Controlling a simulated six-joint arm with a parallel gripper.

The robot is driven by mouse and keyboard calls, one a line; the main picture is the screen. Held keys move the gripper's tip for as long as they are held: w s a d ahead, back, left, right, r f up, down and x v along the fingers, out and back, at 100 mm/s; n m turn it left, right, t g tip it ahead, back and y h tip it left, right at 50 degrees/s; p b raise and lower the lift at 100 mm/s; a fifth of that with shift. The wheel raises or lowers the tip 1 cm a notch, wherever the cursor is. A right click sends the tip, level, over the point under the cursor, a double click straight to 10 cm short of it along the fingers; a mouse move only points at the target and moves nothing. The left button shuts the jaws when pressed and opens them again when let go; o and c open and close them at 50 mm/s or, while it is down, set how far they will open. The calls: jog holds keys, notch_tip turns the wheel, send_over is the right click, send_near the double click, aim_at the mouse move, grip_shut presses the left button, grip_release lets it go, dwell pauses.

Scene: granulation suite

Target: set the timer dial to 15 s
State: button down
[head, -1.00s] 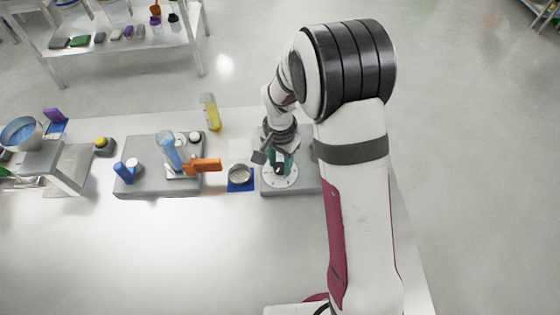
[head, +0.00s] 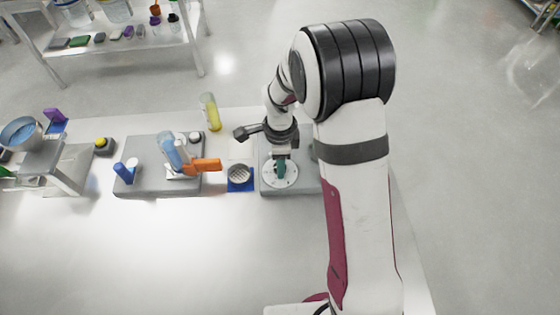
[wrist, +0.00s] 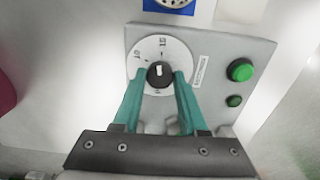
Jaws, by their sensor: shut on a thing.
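The timer dial has a round white face (wrist: 150,47) with printed marks and a black knob (wrist: 160,80) at its centre. The knob carries a white pointer mark that points roughly toward the upper edge of the face, near a printed number; I cannot read the exact setting. My gripper (wrist: 160,75) has teal fingers on either side of the knob and is shut on it. In the head view my gripper (head: 281,170) is over the white dial face (head: 293,178), and the knob is hidden there.
In the head view a sieve dish on a blue mat (head: 240,187), an orange-handled thing (head: 206,165) and a yellow bottle (head: 210,112) stand to the left.

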jog(key=shift+m, duration=0.8)
jog(key=shift+c, duration=2.2)
grip_release()
notch_tip(320, 180, up, 16)
jog(key=shift+f, duration=0.1)
